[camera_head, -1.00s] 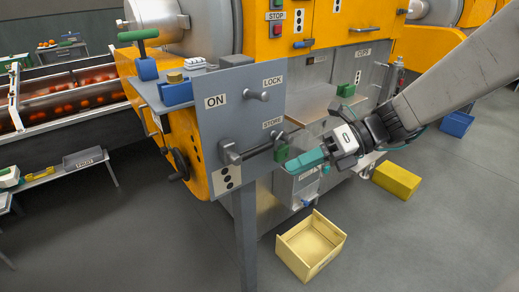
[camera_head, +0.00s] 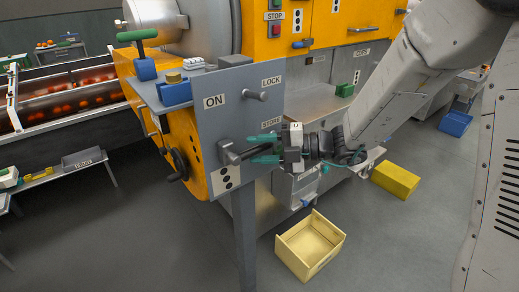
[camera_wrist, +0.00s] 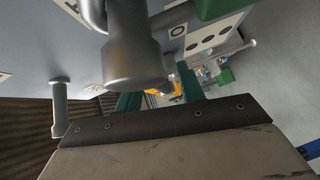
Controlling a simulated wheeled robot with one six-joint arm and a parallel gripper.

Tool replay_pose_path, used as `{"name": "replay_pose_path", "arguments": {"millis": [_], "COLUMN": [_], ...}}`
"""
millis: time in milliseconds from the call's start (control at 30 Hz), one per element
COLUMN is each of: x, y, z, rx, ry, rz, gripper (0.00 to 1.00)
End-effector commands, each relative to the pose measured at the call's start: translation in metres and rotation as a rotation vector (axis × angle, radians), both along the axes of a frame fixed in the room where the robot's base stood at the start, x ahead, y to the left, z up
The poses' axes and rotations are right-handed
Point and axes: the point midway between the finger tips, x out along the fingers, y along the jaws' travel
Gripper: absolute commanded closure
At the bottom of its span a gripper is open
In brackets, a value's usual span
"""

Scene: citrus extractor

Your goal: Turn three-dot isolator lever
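The isolator lever (camera_head: 228,152) is on the grey upright panel (camera_head: 213,125), above a three-dot label (camera_head: 226,177). Its dark bar points right, toward the STORE label (camera_head: 271,122). My gripper (camera_head: 264,152) is at the bar's right part, its teal fingers apart, one above the other, pointing left. It hides the lever's outer end. In the wrist view the grey lever hub (camera_wrist: 135,60) is large ahead of the fingers (camera_wrist: 160,98), and a green grip (camera_wrist: 215,8) is at the top. The fingers look open; I cannot tell whether they touch the lever.
Grey pegs stick out of the panel, one beside LOCK (camera_head: 257,95). A black handwheel (camera_head: 176,165) is at the panel's left. A wooden box (camera_head: 310,247) and a yellow box (camera_head: 396,179) stand on the floor. Open floor lies in front.

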Motion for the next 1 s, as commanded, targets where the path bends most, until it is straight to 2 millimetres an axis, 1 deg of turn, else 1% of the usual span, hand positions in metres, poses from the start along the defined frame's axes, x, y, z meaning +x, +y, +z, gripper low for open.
{"name": "replay_pose_path", "arguments": {"millis": [100,267,300,367,400,433,767,1000], "x": [0.0,0.0,0.0,0.0,0.0,0.0,0.0,0.0], "y": [0.003,0.003,0.003,0.003,0.003,0.003,0.003,0.003], "z": [-0.001,0.0,0.0,0.0,0.0,0.0,0.002,0.012], "rx": [-0.001,-0.001,-0.001,-0.001,-0.001,-0.001,-0.027,-0.134], "ry": [-0.001,-0.001,-0.001,-0.001,-0.001,-0.001,-0.02,-0.094], "rz": [0.001,0.0,0.0,0.0,0.0,0.0,0.0,0.001], "gripper": [0.61,0.61,0.67,0.83,0.95,1.0,1.0,1.0]}}
